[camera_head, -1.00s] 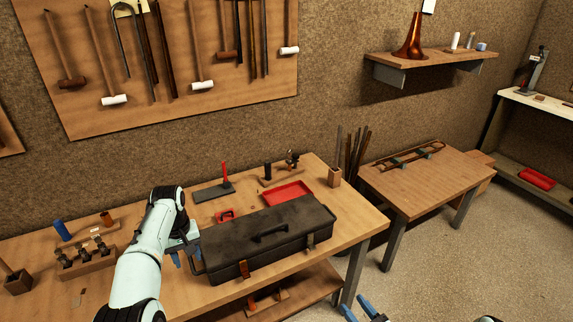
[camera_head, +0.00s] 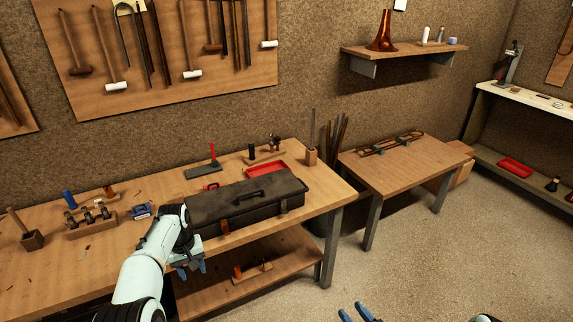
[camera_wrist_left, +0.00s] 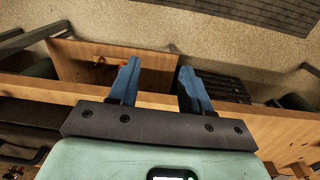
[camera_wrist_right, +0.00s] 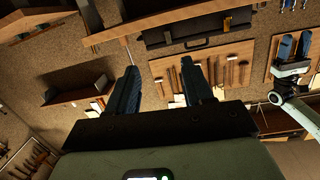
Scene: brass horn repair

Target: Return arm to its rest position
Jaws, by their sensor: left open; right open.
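My left arm reaches in from the lower left in the head view. Its gripper (camera_head: 190,268) is open and empty, in front of the bench's front edge and below the black toolbox (camera_head: 245,205). In the left wrist view its blue fingers (camera_wrist_left: 158,85) stand apart with nothing between them. My right gripper (camera_head: 358,314) shows only its blue fingertips at the bottom edge of the head view, over the floor. In the right wrist view its fingers (camera_wrist_right: 162,85) are apart and empty.
The closed toolbox stands on the wooden bench (camera_head: 110,262), near a red tray (camera_head: 267,169) and a small valve rack (camera_head: 92,222). A lower shelf (camera_head: 215,287) lies near my left gripper. A side table (camera_head: 400,170) stands to the right. The floor (camera_head: 440,260) before it is clear.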

